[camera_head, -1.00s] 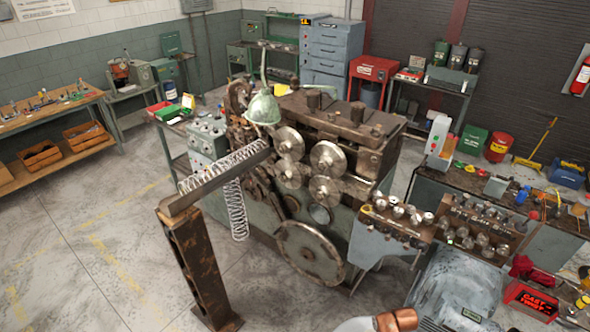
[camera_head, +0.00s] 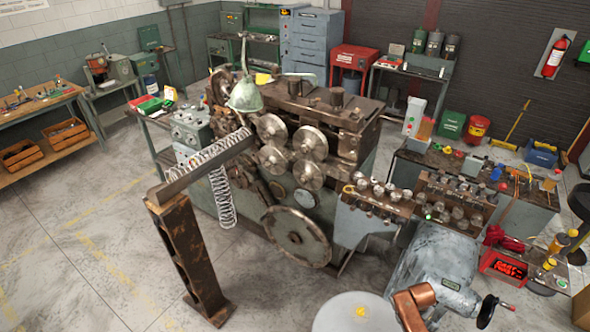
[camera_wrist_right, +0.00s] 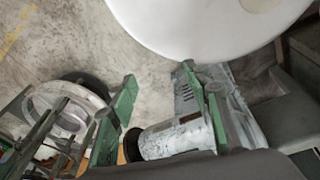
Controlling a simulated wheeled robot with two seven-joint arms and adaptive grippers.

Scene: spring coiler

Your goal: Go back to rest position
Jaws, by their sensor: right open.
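My right gripper (camera_wrist_right: 158,76) is open in the right wrist view, with its two green fingers apart. Nothing is held between them; floor and a grey, worn, motor-like cylinder (camera_wrist_right: 172,140) show beyond. My left gripper is in no view, and neither gripper can be made out in the head view. The spring coiler (camera_head: 300,140), a large worn machine with several metal rollers and a big wheel, stands in the middle of the head view. A coiled spring (camera_head: 222,198) hangs at its left side, by a dark beam on a rusty post (camera_head: 188,255).
A pale round disc (camera_head: 355,314) is at the bottom, beside a copper-coloured elbow piece (camera_head: 410,308). A cluttered bench (camera_head: 520,212) stands at right and a wooden table (camera_head: 40,113) at left. Open floor (camera_head: 85,235) lies left of the post.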

